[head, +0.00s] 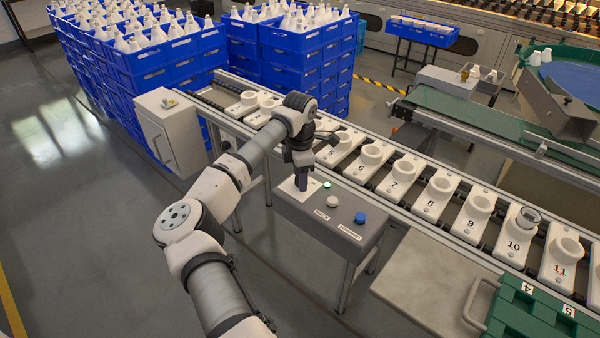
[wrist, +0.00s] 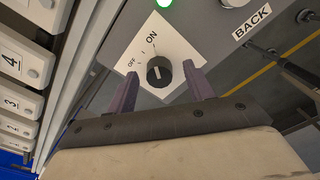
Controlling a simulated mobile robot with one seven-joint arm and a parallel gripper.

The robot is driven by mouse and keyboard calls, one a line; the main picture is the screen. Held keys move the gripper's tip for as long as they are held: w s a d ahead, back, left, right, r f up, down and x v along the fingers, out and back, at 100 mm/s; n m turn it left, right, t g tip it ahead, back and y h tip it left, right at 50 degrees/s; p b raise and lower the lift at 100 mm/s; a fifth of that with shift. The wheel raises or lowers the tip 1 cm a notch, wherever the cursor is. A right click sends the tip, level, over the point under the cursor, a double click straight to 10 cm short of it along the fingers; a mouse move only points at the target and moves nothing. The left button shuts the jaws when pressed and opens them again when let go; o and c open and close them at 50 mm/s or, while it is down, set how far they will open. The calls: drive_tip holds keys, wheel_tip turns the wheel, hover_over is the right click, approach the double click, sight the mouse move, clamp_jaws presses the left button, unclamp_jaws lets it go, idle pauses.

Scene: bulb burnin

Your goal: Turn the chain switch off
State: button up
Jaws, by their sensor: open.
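The chain switch (wrist: 159,72) is a black rotary knob on a white plate marked OFF and ON, seen in the wrist view. A small pale pointer mark shows on the knob, but I cannot tell for certain which label it faces. A green lamp (wrist: 165,3) above the plate is lit; it also shows in the head view (head: 327,184). My gripper (wrist: 160,76) is open, with its two purple fingers on either side of the knob. I cannot tell whether they touch it. In the head view my gripper (head: 302,182) points down at the panel and hides the knob.
The grey control box (head: 318,214) also carries a white BACK button (head: 333,202) and a blue FORWARD button (head: 360,217). Behind it runs the conveyor with numbered white holders (head: 436,195). Blue crates of bulbs (head: 165,60) stand at the back left.

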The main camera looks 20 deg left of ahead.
drive_tip(key=shift+c, duration=0.2)
drive_tip(key=c, duration=0.9)
drive_tip(key=shift+n, duration=0.3)
drive_tip(key=n+b, duration=0.2)
drive_tip(key=n, duration=0.7)
drive_tip(key=shift+n+b, duration=0.7)
drive_tip(key=shift+n, duration=1.6)
